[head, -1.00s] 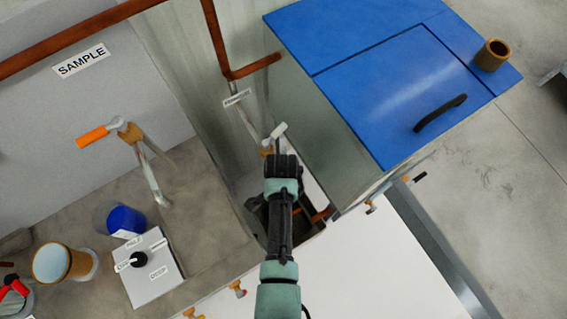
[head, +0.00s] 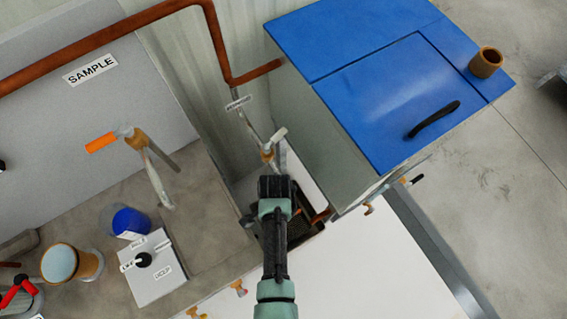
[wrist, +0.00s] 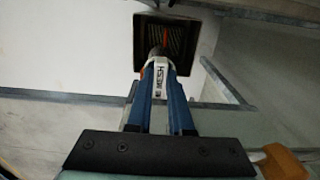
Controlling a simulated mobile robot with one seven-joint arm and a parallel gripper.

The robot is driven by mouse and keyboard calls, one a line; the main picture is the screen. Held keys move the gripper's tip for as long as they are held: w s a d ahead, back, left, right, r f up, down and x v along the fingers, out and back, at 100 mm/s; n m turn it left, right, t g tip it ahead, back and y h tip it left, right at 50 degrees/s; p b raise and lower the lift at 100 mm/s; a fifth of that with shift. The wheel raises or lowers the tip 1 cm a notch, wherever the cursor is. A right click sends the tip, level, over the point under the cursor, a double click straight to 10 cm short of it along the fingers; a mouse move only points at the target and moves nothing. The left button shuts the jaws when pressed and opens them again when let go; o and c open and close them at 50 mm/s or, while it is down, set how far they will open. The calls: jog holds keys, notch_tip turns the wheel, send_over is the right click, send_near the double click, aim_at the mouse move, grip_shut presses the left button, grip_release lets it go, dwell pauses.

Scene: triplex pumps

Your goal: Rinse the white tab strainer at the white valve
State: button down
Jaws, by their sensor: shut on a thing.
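In the wrist view my gripper (wrist: 160,102) has its blue fingers shut on the strainer (wrist: 158,66), a pale piece with a "MESH" label between the fingertips. Its far end points toward a dark square basin (wrist: 141,50) with a ribbed bottom and a red line. In the head view the white valve (head: 278,135) has a white handle on a brass body, on a pipe just above my wrist. There my arm hides the fingers and the strainer. The dark basin (head: 318,226) shows partly beside and under my arm.
A grey cabinet with a blue lid (head: 385,90) stands close to the right of my arm. A brass cup (head: 486,62) stands on it. At left are an orange-handled tap (head: 102,142), a blue container (head: 130,221) and a labelled switch box (head: 150,270). Copper pipe (head: 215,40) runs behind.

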jog(key=shift+s+a+p, duration=0.45)
jog(key=shift+s+a, duration=0.25)
jog(key=shift+s, duration=0.25)
jog(key=shift+s+a+p, duration=0.45)
jog(key=shift+s+a, duration=0.2)
jog(key=shift+s, duration=0.3)
